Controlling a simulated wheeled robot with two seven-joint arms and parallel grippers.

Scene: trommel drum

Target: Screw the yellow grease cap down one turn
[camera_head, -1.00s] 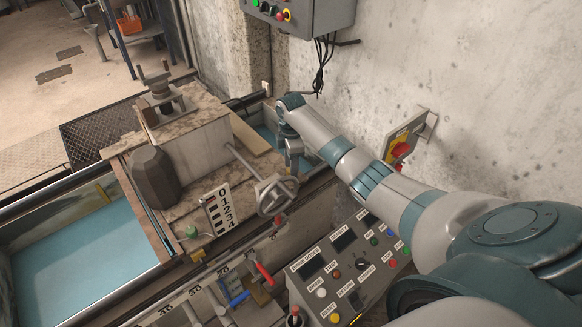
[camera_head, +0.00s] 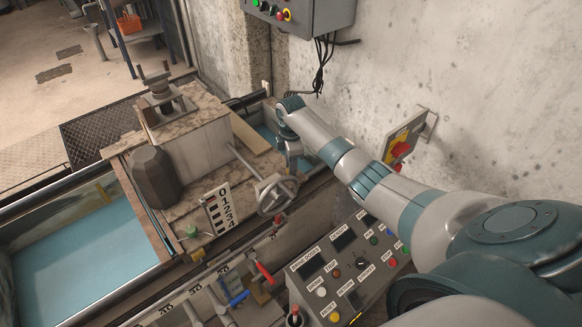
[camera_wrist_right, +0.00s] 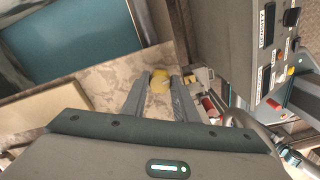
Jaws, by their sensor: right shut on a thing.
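The yellow grease cap (camera_wrist_right: 160,84) shows in the right wrist view between the two grey fingers of my right gripper (camera_wrist_right: 161,77). The fingers are shut on its sides, and it sits at the edge of a worn, stained surface (camera_wrist_right: 105,84). In the head view my right gripper (camera_head: 292,158) points down at the far end of the arm, behind the handwheel. The cap cannot be made out there. My left gripper is not in view.
A grey handwheel (camera_head: 278,194) stands close in front of my right gripper. A labelled control panel (camera_head: 345,262) lies below my right forearm. A concrete wall (camera_head: 470,90) with a red and yellow switch (camera_head: 400,147) rises to the right.

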